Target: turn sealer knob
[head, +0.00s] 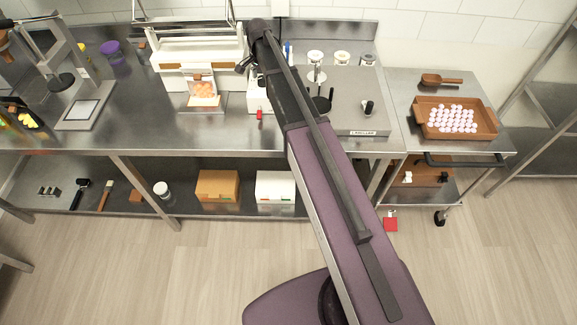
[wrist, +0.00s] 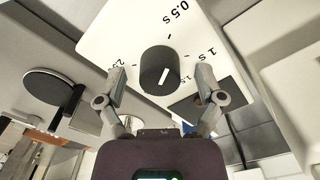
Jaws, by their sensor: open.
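The sealer knob (wrist: 152,62) is a dark round knob with a short white pointer line. It sits on a white dial panel (wrist: 110,35) marked 0.5s, 1s, 1.5 and 2s. I cannot tell exactly which mark the pointer lines up with. In the wrist view my gripper (wrist: 163,68) is open, with one finger on each side of the knob. Gaps show between the fingers and the knob, so it is not gripped. In the head view my arm reaches over the bench and hides the knob. A white machine (head: 256,98) shows partly beside the arm.
The steel bench (head: 130,125) holds a white depositor (head: 200,45) left of my arm. A grey hotplate-like unit (head: 360,95) stands to the right. A cart at right carries a brown tray (head: 485,118) of pale gummies. In the wrist view a round black plate (wrist: 55,85) lies left.

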